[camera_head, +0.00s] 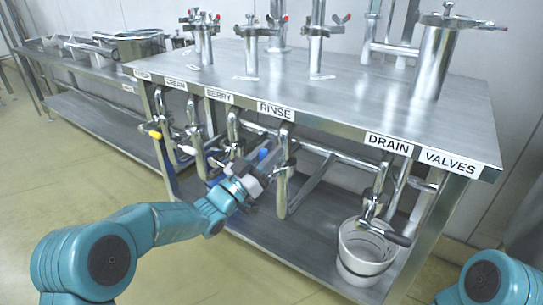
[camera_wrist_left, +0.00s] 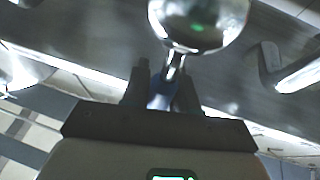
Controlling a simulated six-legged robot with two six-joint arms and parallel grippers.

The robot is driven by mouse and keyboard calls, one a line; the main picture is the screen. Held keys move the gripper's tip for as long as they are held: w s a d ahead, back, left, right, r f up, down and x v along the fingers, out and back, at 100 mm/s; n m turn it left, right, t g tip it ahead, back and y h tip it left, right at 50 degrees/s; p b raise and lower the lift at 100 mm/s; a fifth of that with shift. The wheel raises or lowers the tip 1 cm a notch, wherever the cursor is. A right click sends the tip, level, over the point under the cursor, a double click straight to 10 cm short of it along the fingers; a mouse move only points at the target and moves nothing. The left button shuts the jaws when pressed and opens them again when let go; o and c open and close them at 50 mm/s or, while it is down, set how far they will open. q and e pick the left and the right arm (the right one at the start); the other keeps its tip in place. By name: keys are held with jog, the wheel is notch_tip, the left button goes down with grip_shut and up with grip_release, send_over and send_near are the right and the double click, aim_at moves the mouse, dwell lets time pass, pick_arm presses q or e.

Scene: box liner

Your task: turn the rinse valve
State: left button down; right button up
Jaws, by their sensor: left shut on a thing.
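The rinse valve is on the metal pipe (camera_head: 283,160) below the RINSE label (camera_head: 275,111). Its blue handle (camera_head: 263,154) points left from the pipe. My left gripper (camera_head: 260,173) reaches in from the left and is at this handle. In the left wrist view my left gripper (camera_wrist_left: 163,85) is shut on the blue handle (camera_wrist_left: 159,101), which shows between the dark fingers. The shiny rounded valve body (camera_wrist_left: 200,22) is just beyond the fingertips. The fingers partly hide the handle. My right gripper is out of view.
The steel table (camera_head: 330,90) carries several upright metal cylinders. Other valves with a yellow handle (camera_head: 155,134) and a white handle (camera_head: 187,150) hang to the left. At right, a drain valve (camera_head: 374,205) hangs over a white bucket (camera_head: 362,262) on the lower shelf (camera_head: 300,250).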

pick_arm(q)
jog(key=shift+f, duration=0.1)
dwell(0.3)
jog(key=c, duration=1)
grip_release()
jog(key=shift+a, duration=0.1)
jog(key=p+v, duration=0.2)
jog(key=v, duration=1.4)
jog(key=shift+s, duration=0.15)
